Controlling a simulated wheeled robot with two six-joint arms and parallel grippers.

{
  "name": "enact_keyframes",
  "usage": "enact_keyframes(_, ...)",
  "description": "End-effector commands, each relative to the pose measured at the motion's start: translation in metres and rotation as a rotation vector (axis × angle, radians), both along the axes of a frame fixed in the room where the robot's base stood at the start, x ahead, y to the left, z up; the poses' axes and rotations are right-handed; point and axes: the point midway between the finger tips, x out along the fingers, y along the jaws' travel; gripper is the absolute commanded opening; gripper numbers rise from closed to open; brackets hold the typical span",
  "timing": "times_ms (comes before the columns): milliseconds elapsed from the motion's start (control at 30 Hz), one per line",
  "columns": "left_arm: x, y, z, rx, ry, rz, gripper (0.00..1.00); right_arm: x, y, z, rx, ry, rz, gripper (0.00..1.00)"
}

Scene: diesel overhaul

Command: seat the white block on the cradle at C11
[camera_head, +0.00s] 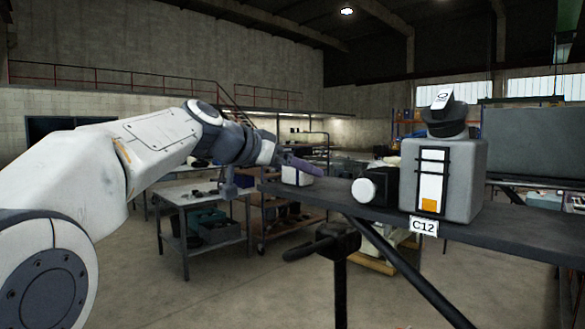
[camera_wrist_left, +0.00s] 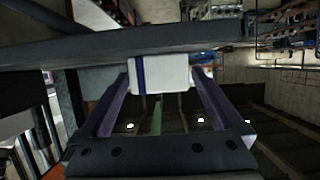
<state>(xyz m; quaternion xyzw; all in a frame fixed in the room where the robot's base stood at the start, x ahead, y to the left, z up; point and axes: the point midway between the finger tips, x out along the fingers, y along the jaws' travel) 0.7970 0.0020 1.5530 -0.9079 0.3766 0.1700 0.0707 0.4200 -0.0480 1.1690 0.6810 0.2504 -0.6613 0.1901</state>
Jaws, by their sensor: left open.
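The white block (camera_head: 297,177), with a dark blue band, stands at the left end of a dark shelf in the head view. It also shows in the left wrist view (camera_wrist_left: 168,75), up against the shelf, with its blue stripe toward the left. My left gripper (camera_head: 312,166) reaches this shelf end from the left. In the wrist view its two purple-grey fingers are apart, with the block between or just beyond their tips; contact cannot be told. The cradle and a C11 label are not visible. My right gripper is not in view.
A workbench (camera_head: 200,195) is behind my left arm.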

Motion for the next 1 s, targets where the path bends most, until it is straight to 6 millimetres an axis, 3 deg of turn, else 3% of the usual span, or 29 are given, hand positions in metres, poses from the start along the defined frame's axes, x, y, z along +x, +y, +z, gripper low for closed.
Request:
enact_keyframes(33,0.0,0.0,0.0,0.0,0.0,0.0,1.0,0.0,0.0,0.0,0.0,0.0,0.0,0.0)
enact_keyframes(200,0.0,0.0,0.0,0.0,0.0,0.0,0.35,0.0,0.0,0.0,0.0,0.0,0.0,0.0)
enact_keyframes(233,0.0,0.0,0.0,0.0,0.0,0.0,0.28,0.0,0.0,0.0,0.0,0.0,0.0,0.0)
enact_keyframes(1000,0.0,0.0,0.031,0.0,0.0,0.0,0.28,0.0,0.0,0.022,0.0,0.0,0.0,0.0)
